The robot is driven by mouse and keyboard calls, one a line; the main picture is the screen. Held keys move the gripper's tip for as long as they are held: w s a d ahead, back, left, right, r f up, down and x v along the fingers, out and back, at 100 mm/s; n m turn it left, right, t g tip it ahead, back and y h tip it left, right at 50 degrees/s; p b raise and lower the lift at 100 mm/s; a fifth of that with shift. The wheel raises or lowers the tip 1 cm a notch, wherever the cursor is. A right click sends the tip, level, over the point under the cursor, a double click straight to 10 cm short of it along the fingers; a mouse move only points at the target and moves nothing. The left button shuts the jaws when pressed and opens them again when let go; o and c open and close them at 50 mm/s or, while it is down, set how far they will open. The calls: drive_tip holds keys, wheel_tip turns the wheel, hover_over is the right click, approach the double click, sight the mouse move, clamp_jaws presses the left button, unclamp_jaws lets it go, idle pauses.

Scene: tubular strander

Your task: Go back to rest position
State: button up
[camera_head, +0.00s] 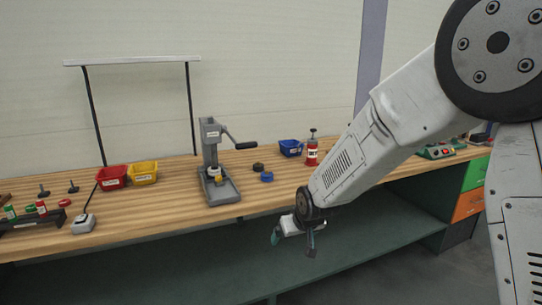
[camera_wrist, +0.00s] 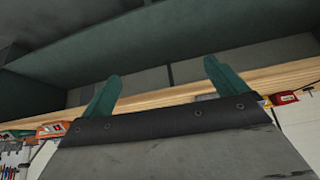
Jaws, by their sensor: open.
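My gripper (camera_head: 293,238) hangs at the end of my arm, in front of the workbench's front edge in the head view. Its fingers are apart with nothing between them. In the wrist view the two green fingers of my gripper (camera_wrist: 160,88) stand well apart and empty. The wooden workbench (camera_head: 150,222) runs across the head view behind my gripper, and its light wooden edge (camera_wrist: 180,94) crosses the wrist view behind the fingers. My arm covers part of the bench's right half.
On the bench stand a grey lever press (camera_head: 211,160), a red bin (camera_head: 112,177), a yellow bin (camera_head: 143,173), a blue bin (camera_head: 291,148) and a red bottle (camera_head: 312,152). A green lower shelf (camera_head: 200,268) lies below. Green and orange drawers (camera_head: 470,203) are at right.

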drive_tip(key=s+d+r+m+g, duration=0.1)
drive_tip(key=s+d+r, duration=0.4)
drive_tip(key=s, duration=0.7)
drive_tip(key=s+d+r+m+g+h, duration=0.1)
drive_tip(key=s+d+r, duration=0.5)
drive_tip(key=s, duration=0.7)
drive_tip(key=s+d+r+m+g+h, duration=0.1)
drive_tip(key=s+d+r+g, duration=0.1)
drive_tip(key=s+d+r, duration=0.3)
drive_tip(key=s+d, duration=0.4)
drive_tip(key=s, duration=0.4)
drive_tip(key=shift+r+m+g, duration=0.3)
drive_tip(key=shift+r+m, duration=0.05)
drive_tip(key=shift+m, duration=0.05)
